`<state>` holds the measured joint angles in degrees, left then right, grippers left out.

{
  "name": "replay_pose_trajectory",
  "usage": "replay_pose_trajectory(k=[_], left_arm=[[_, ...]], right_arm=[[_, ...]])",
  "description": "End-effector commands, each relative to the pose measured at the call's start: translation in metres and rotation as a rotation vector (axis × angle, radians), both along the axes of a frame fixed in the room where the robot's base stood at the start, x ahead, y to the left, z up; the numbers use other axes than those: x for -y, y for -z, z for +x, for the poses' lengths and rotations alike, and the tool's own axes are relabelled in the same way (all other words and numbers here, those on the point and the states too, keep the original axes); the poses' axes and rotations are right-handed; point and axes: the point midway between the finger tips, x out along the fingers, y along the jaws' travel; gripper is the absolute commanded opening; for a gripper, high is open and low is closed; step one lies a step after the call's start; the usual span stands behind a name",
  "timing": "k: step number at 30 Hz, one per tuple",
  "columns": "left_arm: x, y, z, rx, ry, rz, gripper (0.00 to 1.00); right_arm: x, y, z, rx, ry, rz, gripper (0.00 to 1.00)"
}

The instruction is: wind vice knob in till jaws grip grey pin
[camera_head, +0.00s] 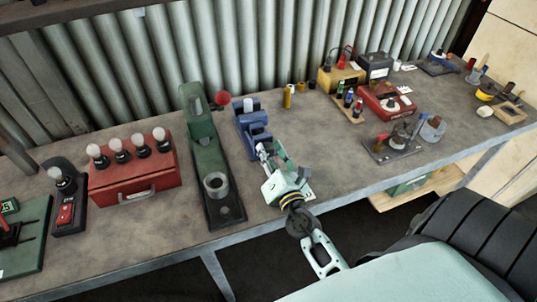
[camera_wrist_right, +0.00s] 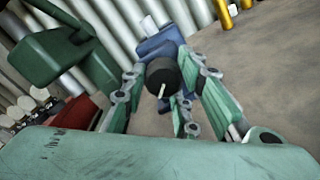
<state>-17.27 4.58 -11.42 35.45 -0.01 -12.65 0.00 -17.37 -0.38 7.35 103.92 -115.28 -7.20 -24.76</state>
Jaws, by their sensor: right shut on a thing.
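The blue vice (camera_head: 252,127) stands on the workbench right of the green machine, and also shows in the wrist view (camera_wrist_right: 160,43). A pale grey pin (camera_head: 248,104) stands upright at its far end; I cannot tell whether the jaws touch it. The dark round vice knob (camera_wrist_right: 163,76) faces the wrist camera, with a thin pale handle sticking out. My right gripper (camera_head: 265,151) is shut on the knob, its fingers on either side of it in the wrist view (camera_wrist_right: 165,82). In the head view the gripper hides the knob. My left gripper is out of view.
A tall green machine (camera_head: 206,150) with a red ball stands close left of the vice. A red box with white-topped knobs (camera_head: 135,182) is further left. Small yellow cylinders (camera_head: 288,96) stand to the right. Bare bench lies right of my gripper.

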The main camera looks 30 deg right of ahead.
Motion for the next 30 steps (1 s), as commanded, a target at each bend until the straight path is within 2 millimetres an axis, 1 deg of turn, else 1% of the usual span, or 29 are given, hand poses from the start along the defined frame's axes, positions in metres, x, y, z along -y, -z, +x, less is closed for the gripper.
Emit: replay_pose_trajectory(k=[3,7,17,18,22,30], left_arm=[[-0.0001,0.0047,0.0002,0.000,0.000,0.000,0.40],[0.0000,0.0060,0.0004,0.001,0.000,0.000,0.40],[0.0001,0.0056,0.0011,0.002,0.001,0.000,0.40],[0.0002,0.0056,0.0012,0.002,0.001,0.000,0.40],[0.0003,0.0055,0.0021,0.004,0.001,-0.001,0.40],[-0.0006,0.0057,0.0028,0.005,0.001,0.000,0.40]], right_arm=[[-0.0027,-0.0011,0.0011,0.024,-0.007,0.084,0.01],[-0.0027,-0.0025,0.0012,0.037,-0.008,0.141,0.01],[-0.0031,-0.0041,0.0015,0.042,-0.009,0.156,0.01],[-0.0031,-0.0043,0.0015,0.042,-0.009,0.156,0.29],[-0.0028,-0.0039,0.0014,0.041,-0.009,0.155,0.40],[-0.0015,-0.0020,0.0005,0.038,-0.005,0.154,0.41]])
